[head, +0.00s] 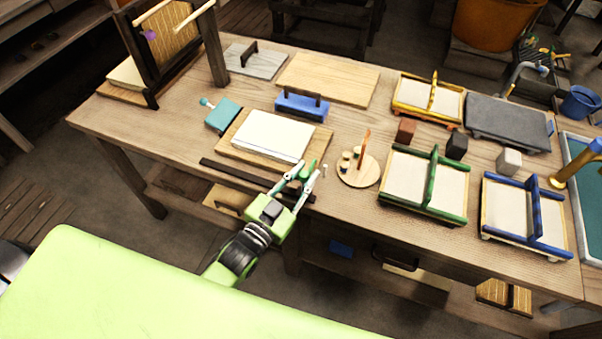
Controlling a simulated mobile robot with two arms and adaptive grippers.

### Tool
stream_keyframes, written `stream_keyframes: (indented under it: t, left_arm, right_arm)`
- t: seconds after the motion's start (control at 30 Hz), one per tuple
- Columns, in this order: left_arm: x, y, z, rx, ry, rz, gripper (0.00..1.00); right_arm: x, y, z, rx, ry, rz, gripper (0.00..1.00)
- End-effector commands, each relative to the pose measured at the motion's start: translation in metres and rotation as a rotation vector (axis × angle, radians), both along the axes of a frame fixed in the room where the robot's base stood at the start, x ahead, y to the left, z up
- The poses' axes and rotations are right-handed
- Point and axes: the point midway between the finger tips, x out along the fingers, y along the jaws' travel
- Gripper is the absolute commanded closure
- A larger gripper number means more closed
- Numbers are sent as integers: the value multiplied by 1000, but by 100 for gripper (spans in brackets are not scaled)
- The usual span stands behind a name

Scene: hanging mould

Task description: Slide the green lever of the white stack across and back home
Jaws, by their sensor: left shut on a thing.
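The white stack (272,137) is a flat white block lying on a wooden board (236,156) near the front of the bench. My left gripper (302,178) is at the bench's front edge, just off the stack's near right corner. Its fingers are shut on a small green piece, the green lever (308,168), which is mostly hidden between them. I cannot tell how the lever joins the stack. My right gripper is not in view.
A round wooden disc (345,178) with small pegs and an upright orange piece stands close right of the gripper. A dark strip (235,172) lies along the front edge. Framed trays, including the green one (457,217), fill the right.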

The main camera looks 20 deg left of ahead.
Motion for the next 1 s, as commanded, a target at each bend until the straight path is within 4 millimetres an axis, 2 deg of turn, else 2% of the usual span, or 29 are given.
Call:
stream_keyframes:
  t: [0.03, 0.07, 0.1, 0.13, 0.47, 0.57, 0.67, 1.0]
  left_arm:
    - [-1, -4, 0, -4, 0, -5, 100]
    - [-1, -4, 0, -4, 0, -6, 77]
    - [-1, -4, 0, -4, 0, -6, 67]
    - [-1, -4, 0, -4, 0, -6, 62]
    - [-1, -2, 0, -2, 1, -3, 62]
    - [-7, 0, -1, -1, 3, -3, 62]
    - [-19, 3, -2, -1, 3, -4, 62]
    - [-83, 20, -2, -1, 5, -5, 62]
  right_arm:
    - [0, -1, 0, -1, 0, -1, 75]
    - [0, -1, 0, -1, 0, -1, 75]
    - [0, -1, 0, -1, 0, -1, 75]
    - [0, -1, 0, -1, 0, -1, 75]
    - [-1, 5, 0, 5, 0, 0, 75]
    - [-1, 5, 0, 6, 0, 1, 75]
    - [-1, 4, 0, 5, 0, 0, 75]
    - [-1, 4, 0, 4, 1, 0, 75]
